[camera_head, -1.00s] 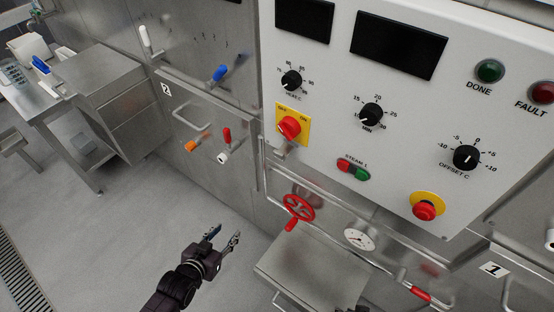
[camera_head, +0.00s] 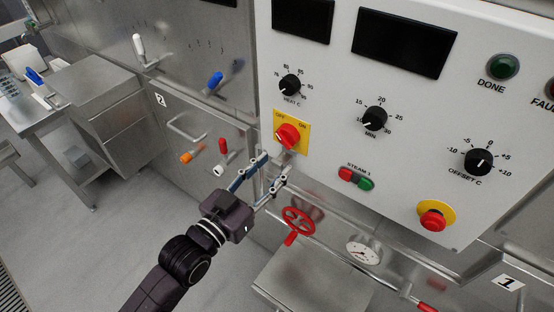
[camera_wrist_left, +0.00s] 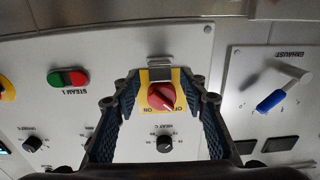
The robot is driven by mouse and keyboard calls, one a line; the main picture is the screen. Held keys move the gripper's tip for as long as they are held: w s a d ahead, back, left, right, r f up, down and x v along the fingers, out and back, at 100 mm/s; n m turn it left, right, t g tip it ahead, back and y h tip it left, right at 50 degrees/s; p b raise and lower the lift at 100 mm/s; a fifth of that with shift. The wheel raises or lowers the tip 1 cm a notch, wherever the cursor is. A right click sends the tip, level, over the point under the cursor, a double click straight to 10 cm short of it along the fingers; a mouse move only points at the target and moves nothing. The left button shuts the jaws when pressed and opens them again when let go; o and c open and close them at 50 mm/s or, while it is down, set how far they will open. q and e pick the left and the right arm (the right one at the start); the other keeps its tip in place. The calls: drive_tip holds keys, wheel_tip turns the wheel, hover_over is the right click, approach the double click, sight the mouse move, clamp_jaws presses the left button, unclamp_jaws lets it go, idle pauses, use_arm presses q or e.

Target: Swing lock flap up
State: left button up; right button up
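The lock flap (camera_head: 288,157) is a small metal piece at the lower edge of a yellow plate (camera_head: 304,134) with a red rotary switch (camera_head: 287,134) marked OFF and ON. In the left wrist view, where the panel appears upside down, the flap (camera_wrist_left: 160,71) hangs past the plate's edge, beyond the red knob (camera_wrist_left: 162,97). My left gripper (camera_head: 276,166) is open and empty, its fingertips just below and in front of the flap. In the wrist view the fingers stand on either side of the switch plate; contact cannot be told. My right gripper is not in view.
The white panel carries a black HEAT C knob (camera_head: 290,84), a MIN knob (camera_head: 374,118) and STEAM 1 buttons (camera_head: 356,178). A red valve wheel (camera_head: 298,220) and a gauge (camera_head: 364,253) sit below. Red and orange handles (camera_head: 187,157) lie left of the gripper.

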sight(282, 158)
use_arm(q)
drive_tip(key=shift+x, duration=1.3)
clamp_jaws()
drive_tip(key=shift+r+p, duration=0.25)
drive_tip(key=shift+p, duration=0.55)
drive_tip(key=g+p, duration=0.1)
drive_tip(key=p, duration=0.3)
drive_tip(key=shift+r+y+p, duration=0.35)
drive_tip(key=shift+y+p, duration=0.05)
drive_tip(key=shift+w+f, duration=0.1)
drive_tip(key=shift+f, duration=0.1)
